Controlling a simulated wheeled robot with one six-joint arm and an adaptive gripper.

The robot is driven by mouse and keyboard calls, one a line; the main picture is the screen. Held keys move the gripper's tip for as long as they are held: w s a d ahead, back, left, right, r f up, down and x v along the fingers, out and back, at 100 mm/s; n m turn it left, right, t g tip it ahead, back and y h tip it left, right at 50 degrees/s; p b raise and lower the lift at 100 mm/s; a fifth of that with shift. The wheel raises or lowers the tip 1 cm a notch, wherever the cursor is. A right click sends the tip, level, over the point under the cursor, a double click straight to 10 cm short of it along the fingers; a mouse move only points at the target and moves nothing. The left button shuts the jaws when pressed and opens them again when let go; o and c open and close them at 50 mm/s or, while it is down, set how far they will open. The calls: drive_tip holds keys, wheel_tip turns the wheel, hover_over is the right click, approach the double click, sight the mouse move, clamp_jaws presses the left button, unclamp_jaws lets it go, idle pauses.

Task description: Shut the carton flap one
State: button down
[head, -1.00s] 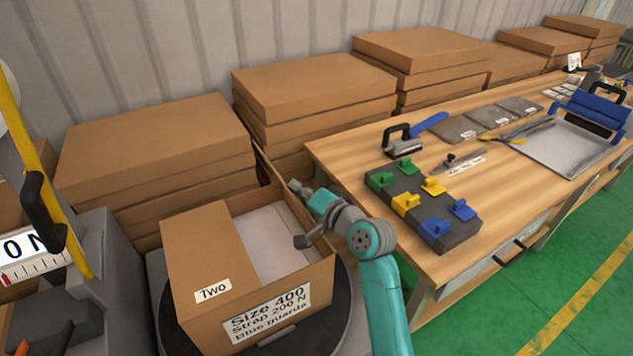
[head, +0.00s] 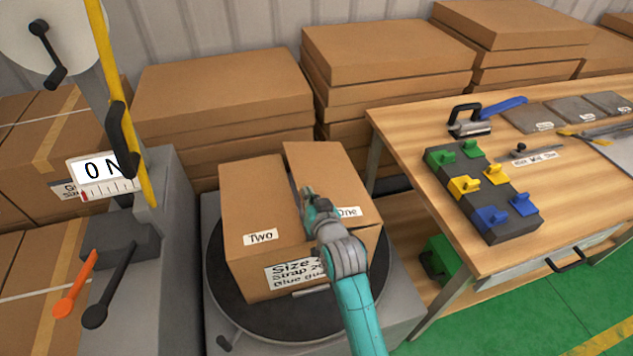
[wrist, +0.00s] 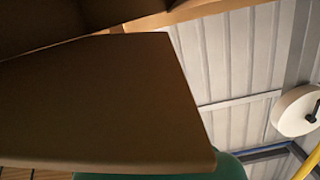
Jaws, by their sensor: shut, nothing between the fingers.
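The brown carton (head: 265,270) stands on a dark round turntable (head: 225,290). Its left flap, marked "Two" (head: 250,195), lies flat. Its right flap, marked "One" (head: 325,175), is folded over most of the opening, and its inner edge looks slightly raised above flap Two, with a narrow dark gap between them. My gripper (head: 302,198) is shut and empty at that inner edge, and my arm covers part of flap One. Whether the fingers touch the flap is unclear. In the wrist view a brown cardboard panel (wrist: 100,105) fills much of the picture, close up.
A workbench (head: 400,115) stands at the right with a block of coloured clips (head: 485,195). Stacked flat cartons (head: 225,90) line the wall behind. A grey machine with a yellow bar (head: 125,105) stands at the left. Green floor is clear at lower right.

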drive_tip(key=shift+s+a+f+n+h, duration=0.15)
drive_tip(key=shift+f+n, duration=0.2)
drive_tip(key=shift+f, duration=0.35)
drive_tip(key=shift+a+f+n+h, duration=0.15)
drive_tip(key=shift+f+n, duration=0.25)
drive_tip(key=shift+f, duration=0.35)
drive_tip(key=shift+s+a+f+n+h, duration=0.15)
drive_tip(key=shift+f+n, duration=0.2)
drive_tip(key=shift+f, duration=0.35)
drive_tip(key=shift+w+f, duration=0.1)
